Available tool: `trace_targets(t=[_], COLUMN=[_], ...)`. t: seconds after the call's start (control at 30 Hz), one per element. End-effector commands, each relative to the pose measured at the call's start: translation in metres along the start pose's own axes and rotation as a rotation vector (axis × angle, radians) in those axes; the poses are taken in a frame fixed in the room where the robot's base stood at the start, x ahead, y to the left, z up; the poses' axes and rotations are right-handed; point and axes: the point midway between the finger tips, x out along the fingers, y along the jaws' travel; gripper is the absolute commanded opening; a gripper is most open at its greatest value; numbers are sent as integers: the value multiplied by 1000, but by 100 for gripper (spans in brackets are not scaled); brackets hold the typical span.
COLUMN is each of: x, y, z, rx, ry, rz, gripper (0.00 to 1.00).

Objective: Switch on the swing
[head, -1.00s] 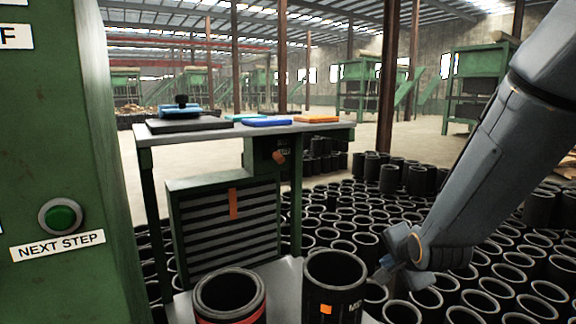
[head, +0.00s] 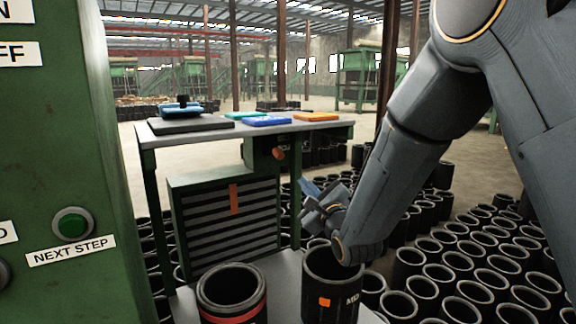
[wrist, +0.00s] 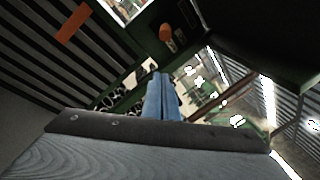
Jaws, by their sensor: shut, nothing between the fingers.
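My gripper (head: 318,198) is in front of the work table, above the right black sleeve, with its blue fingers pointing up and left. In the wrist view its fingers (wrist: 162,98) are closed together and empty. A green panel (head: 60,140) stands at the left with a green button (head: 71,224) above a NEXT STEP label. Labels ending in N and FF are partly cut off at its top. I cannot tell which control is the swing's.
The table (head: 290,126) carries a black plate and blue, teal and orange pieces. Below it is a slatted green cabinet (head: 225,220) with an orange strip. A red-banded black sleeve (head: 231,290) and a marked black sleeve (head: 330,290) stand in front. Many sleeves cover the floor at right.

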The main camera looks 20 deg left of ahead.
Motion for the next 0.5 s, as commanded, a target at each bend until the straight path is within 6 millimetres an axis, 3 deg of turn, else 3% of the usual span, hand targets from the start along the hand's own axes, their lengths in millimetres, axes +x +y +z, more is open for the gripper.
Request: trace_targets(t=[0.23, 0.5], x=[13, 61], y=[-1, -1], z=[1, 1], rx=[-1, -1], ry=[1, 1], rz=[0, 0], gripper=[0, 0])
